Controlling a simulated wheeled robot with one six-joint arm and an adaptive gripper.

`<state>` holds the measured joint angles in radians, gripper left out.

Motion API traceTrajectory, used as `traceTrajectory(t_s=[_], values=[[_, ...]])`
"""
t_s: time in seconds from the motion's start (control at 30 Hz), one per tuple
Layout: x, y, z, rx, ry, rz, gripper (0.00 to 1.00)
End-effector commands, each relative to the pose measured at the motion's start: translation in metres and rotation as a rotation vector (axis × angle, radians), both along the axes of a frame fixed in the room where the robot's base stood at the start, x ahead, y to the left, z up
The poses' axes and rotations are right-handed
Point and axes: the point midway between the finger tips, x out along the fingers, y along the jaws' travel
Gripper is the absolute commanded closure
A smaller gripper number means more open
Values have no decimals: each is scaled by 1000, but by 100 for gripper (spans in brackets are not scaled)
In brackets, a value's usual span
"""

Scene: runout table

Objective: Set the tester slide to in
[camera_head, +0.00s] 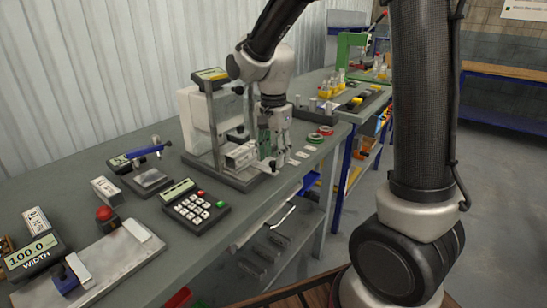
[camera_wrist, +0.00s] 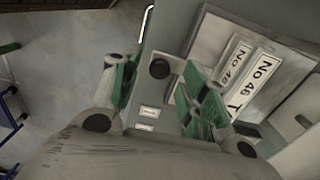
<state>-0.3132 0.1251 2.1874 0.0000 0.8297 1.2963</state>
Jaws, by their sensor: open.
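The tester (camera_head: 209,112) stands on the bench as an upright frame with a display on top and a dark base. A light metal block with labels, which looks like its slide (camera_head: 240,155), sits low at the front of the frame. In the wrist view, plates marked "No 46" (camera_wrist: 247,75) lie on the metal part at right. A round black knob (camera_wrist: 159,68) shows between the fingers, apart from both. My gripper (camera_head: 272,148) is open, pointing down at the slide's front end; it also shows in the wrist view (camera_wrist: 164,92). The slide's far end is partly hidden.
A keypad box (camera_head: 195,205) with red and green buttons stands in front of the tester. A blue-handled device (camera_head: 150,165) and a width gauge (camera_head: 33,255) are at left. The bench edge is close.

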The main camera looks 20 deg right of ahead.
Motion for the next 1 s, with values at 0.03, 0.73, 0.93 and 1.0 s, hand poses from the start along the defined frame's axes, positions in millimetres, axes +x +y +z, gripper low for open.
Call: traceTrajectory(t_s=[0.03,0.73,0.93,1.0], values=[[-1,0,-5,0,2,0,56],[0,0,-13,1,-1,1,100],[6,4,-13,0,0,2,100],[15,10,-13,1,-1,4,100]])
